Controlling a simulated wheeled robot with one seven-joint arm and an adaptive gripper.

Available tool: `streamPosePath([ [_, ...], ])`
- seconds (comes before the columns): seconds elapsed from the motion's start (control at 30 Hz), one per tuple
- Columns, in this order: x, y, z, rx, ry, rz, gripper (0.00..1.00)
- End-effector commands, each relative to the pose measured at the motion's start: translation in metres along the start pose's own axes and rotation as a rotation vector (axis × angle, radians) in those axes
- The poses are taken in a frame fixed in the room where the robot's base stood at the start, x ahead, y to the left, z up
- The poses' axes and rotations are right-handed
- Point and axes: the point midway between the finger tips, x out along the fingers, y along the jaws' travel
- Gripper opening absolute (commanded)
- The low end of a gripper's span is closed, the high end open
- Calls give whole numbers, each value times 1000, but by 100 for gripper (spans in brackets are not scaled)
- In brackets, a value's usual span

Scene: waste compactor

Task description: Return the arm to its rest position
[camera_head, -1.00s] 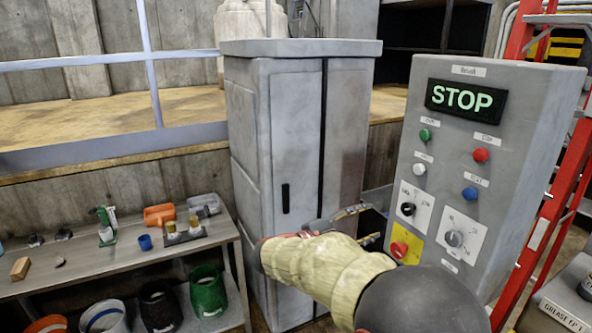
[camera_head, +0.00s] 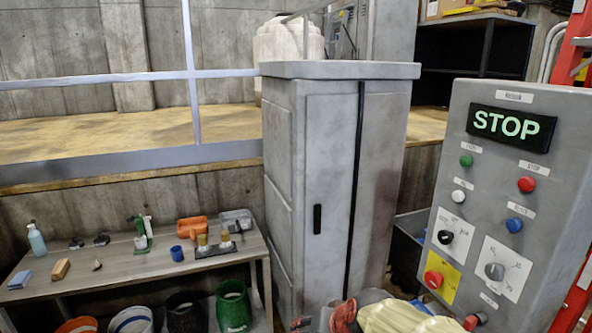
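My arm (camera_head: 400,319) shows only at the bottom edge, right of centre, as a cream padded sleeve with red and grey parts. It is low in front of the grey cabinet and left of the control panel's foot. I cannot make out my gripper's fingers. The grey control panel (camera_head: 462,215) stands at the right, with a lit green STOP display (camera_head: 511,125), several coloured buttons, two knobs and a red button on a yellow plate (camera_head: 441,279). My arm appears apart from these controls.
A tall grey cabinet (camera_head: 310,180) stands in the middle. A red ladder (camera_head: 577,300) stands at the right edge.

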Motion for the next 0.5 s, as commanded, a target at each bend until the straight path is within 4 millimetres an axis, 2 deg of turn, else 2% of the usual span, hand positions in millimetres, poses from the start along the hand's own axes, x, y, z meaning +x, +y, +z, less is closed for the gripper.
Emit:
streamPosePath([
  [0.03, -21, 15, 25, -43, -53, 28, 49],
  [0.1, -47, 37, 59, -99, -131, 77, 49],
  [0.2, -88, 73, 102, -163, -210, 160, 49],
  [0.3, -128, 108, 133, -204, -229, 246, 49],
  [0.4, -154, 124, 137, -215, -162, 290, 49],
  [0.5, -172, 126, 132, -198, -94, 297, 49],
])
